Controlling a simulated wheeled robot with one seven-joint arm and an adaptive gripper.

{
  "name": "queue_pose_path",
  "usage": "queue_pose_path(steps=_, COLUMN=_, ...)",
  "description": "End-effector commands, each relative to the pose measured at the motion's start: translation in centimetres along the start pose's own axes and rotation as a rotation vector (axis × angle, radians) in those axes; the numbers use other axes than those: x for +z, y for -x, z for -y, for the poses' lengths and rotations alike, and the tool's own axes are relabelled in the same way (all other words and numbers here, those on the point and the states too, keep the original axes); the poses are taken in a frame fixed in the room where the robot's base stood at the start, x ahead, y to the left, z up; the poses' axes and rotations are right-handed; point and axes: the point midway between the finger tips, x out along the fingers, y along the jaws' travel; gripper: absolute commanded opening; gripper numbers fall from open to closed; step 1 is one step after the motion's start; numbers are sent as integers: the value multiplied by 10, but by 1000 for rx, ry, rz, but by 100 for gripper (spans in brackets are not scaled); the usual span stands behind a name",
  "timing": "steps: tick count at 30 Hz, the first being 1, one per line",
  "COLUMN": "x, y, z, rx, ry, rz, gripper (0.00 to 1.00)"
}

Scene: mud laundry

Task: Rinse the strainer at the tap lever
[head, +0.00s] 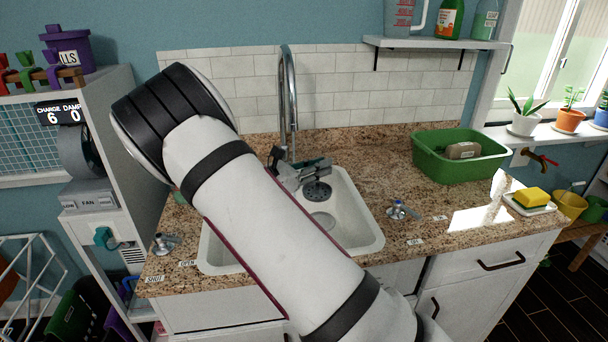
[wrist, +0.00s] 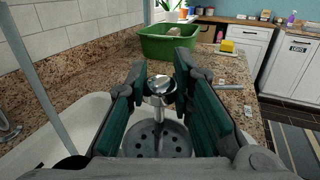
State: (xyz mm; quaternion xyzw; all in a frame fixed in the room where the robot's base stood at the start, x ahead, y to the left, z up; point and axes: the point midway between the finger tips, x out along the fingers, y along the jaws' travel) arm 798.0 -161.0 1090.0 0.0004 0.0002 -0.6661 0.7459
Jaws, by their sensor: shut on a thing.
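My gripper (head: 312,178) is over the back of the white sink (head: 362,232). In the wrist view its green fingers (wrist: 160,82) are shut on the knob of the grey, perforated strainer (wrist: 140,134). The strainer (head: 318,192) hangs below the fingers, disc down, above the basin floor. The tall chrome tap (head: 291,95) stands behind the sink, close to my gripper; no water shows. A tap lever with a blue part (head: 398,208) is right of the sink, and another lever (head: 165,243) is left of it, near the OPEN and SHUT labels. My arm hides part of the basin.
A green tub (head: 437,165) with a brown item stands at the back right of the granite counter (head: 370,150). A yellow sponge (head: 531,197) lies on a dish at the right end. A shelf (head: 435,43) with bottles juts from the wall. The counter front right is mostly clear.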

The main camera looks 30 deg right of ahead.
Motion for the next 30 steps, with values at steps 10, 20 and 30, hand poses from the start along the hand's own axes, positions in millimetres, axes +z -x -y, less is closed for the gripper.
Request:
queue_pose_path(steps=10, x=9, y=2, z=10, rx=0, ry=0, rz=0, gripper=0)
queue_pose_path(steps=20, x=28, y=8, z=33, rx=0, ry=0, rz=0, gripper=0)
queue_pose_path(steps=30, x=41, y=13, z=49, rx=0, ry=0, rz=0, gripper=0)
